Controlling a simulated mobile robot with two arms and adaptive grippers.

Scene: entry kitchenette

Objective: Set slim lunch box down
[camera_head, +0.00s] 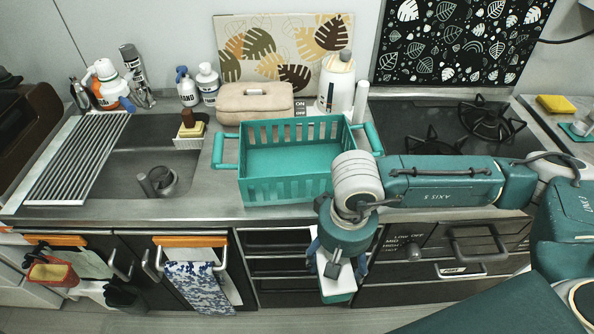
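My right gripper (337,262) hangs at the end of my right arm, pointing down, in front of the counter's front edge and in front of the drawers. Its blue fingers are on either side of a narrow white and teal box, which I take to be the slim lunch box (338,288). The box is held in the air, its upper part partly hidden by the gripper. My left gripper is not in view.
A teal slatted basket (285,188) with side handles stands on the counter beside my wrist. Behind it are a beige box (254,103) and a white jug (336,85). The sink (160,155) is left, the stove (445,125) right. Bare counter (219,205) shows left of the basket.

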